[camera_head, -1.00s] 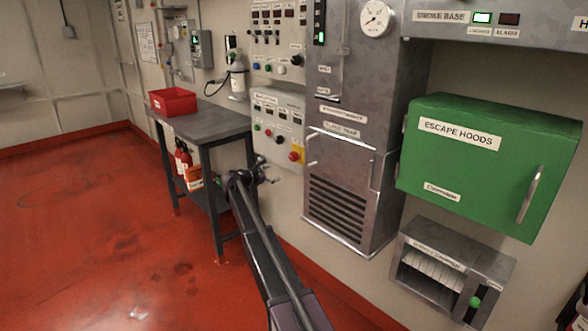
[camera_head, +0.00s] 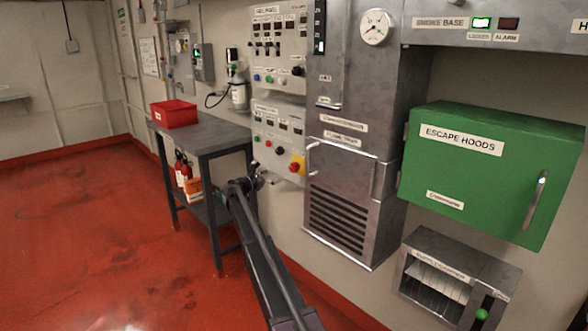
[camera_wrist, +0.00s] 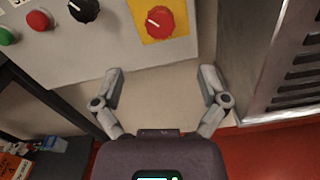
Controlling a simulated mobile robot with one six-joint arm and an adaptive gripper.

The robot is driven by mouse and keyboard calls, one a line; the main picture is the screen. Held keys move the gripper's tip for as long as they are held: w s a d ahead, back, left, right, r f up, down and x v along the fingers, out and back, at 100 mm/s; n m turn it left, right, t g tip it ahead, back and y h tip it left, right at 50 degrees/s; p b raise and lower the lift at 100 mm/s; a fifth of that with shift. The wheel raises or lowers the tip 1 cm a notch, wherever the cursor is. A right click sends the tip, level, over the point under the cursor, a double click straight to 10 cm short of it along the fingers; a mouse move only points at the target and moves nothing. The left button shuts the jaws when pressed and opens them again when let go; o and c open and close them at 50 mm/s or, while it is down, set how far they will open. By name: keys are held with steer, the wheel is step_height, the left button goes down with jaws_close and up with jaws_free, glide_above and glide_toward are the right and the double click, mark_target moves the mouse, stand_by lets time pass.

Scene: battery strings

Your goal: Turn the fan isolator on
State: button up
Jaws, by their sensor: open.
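A red rotary knob on a yellow plate (camera_wrist: 159,21) sits at the lower right of a grey control panel; it is also in the head view (camera_head: 297,167). Its label cannot be read, so I cannot tell from lettering that it is the fan isolator. A white mark on the knob slants toward the upper left in the wrist view. My gripper (camera_wrist: 161,73) is open and empty, its two fingers spread below the knob in that picture and apart from it. In the head view my gripper (camera_head: 259,178) is left of and slightly below the knob.
A black knob (camera_wrist: 84,10) and a red button (camera_wrist: 39,20) are left of the yellow plate. A metal louvred cabinet (camera_head: 343,205) stands close on the right. A work table (camera_head: 205,134) with a red bin (camera_head: 173,113) is on the left.

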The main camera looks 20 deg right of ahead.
mark_target(292, 168)
steer(key=x, duration=1.2)
steer(key=shift+w+d, duration=0.1)
steer(key=shift+d, duration=0.2)
steer(key=c, duration=1.1)
